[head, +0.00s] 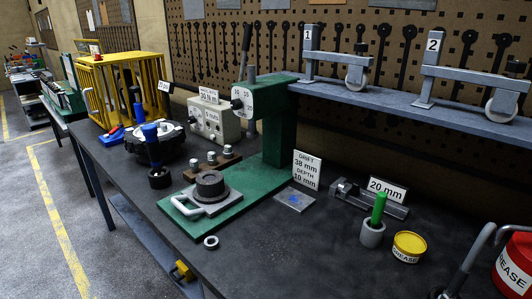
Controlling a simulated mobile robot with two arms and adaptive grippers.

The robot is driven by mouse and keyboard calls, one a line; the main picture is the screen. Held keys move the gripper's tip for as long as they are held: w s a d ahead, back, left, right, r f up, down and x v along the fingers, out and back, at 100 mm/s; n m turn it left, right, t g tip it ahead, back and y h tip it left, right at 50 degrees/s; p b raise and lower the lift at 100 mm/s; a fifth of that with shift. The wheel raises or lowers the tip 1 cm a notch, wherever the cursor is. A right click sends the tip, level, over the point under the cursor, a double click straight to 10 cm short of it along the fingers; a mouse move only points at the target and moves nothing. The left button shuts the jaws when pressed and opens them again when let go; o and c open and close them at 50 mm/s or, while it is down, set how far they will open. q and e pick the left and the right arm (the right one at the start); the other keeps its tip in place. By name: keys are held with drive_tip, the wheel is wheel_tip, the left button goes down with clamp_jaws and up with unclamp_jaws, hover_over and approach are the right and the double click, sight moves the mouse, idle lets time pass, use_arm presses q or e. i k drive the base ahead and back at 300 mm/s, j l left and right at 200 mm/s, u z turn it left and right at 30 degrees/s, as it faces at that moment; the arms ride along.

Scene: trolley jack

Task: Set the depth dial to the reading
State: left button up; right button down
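The depth dial (240,103) is a pale round face with a dark centre knob on the head of the green press (279,135). A few small numbers show on its face, but I cannot tell its setting. A white card (307,170) right of the press column reads "DRIFT 38 mm, DEPTH 10 mm". A dark lever (246,50) rises above the press head. A dark round piece (210,184) sits on a grey plate with a handle on the press base. Neither of my grippers is in view.
A cream box (214,122) with knobs stands left of the press. A yellow cage (108,88) is farther left. A green rod in a grey cup (372,232), a yellow grease tin (409,246) and a red grease bucket (516,268) stand right. A shelf (400,104) overhangs the bench's back right.

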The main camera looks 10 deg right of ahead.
sight(235, 104)
drive_tip(key=i+j+z, duration=0.2)
drive_tip(key=j, duration=0.3)
drive_tip(key=i+j+z, duration=0.2)
drive_tip(key=j, duration=0.3)
drive_tip(key=j+z, duration=0.25)
drive_tip(key=j, duration=0.25)
